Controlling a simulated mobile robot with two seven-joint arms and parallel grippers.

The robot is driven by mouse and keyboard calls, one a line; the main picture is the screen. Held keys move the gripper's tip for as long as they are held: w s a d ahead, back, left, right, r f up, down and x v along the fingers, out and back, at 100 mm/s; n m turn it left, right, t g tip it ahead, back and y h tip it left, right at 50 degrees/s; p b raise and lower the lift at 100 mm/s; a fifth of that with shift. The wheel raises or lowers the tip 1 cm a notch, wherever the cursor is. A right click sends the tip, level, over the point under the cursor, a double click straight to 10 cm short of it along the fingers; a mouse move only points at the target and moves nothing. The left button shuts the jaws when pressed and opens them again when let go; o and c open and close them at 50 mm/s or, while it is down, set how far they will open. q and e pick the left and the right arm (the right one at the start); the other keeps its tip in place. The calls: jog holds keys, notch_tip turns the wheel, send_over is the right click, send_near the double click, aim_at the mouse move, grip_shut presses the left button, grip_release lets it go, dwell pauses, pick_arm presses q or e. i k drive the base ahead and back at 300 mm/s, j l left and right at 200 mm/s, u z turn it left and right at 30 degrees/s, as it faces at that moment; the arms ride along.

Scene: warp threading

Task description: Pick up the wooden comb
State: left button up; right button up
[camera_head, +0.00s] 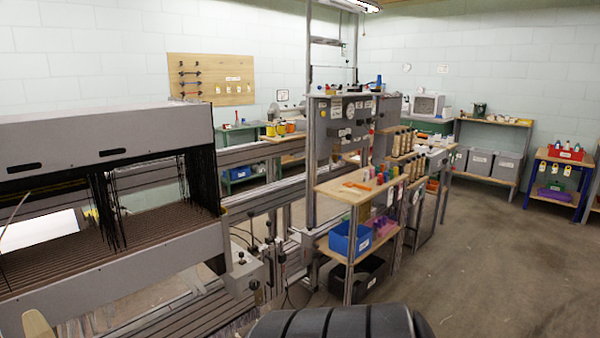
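I cannot make out a wooden comb for certain. A pale tan, wood-coloured piece (38,324) shows at the bottom left, in front of the grey loom frame, and the lower picture edge cuts it off. I cannot tell whether it is the comb. A small orange item (357,186) lies on the upper board of the wooden shelf cart (335,190); its shape is too small to identify. Neither of my grippers is in view.
The grey loom (110,130) with dark hanging threads fills the left. The cart holds a blue bin (350,238) and a black bin (357,280). Metal rails run behind the loom. A workbench (490,121) stands at the back. The floor (490,260) at right is clear.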

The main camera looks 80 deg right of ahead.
aim_at(339, 189)
jog(key=z, duration=0.45)
jog(key=l+z, duration=0.1)
jog(key=z, duration=0.75)
jog(key=l+z, duration=0.1)
jog(key=z, duration=0.3)
jog(key=i+l+z, duration=0.25)
jog(key=l+z, duration=0.25)
jog(key=i+l+z, duration=0.2)
jog(key=z, duration=0.25)
jog(key=i+l+z, duration=0.15)
jog(key=i+z, duration=0.35)
jog(key=i, duration=0.25)
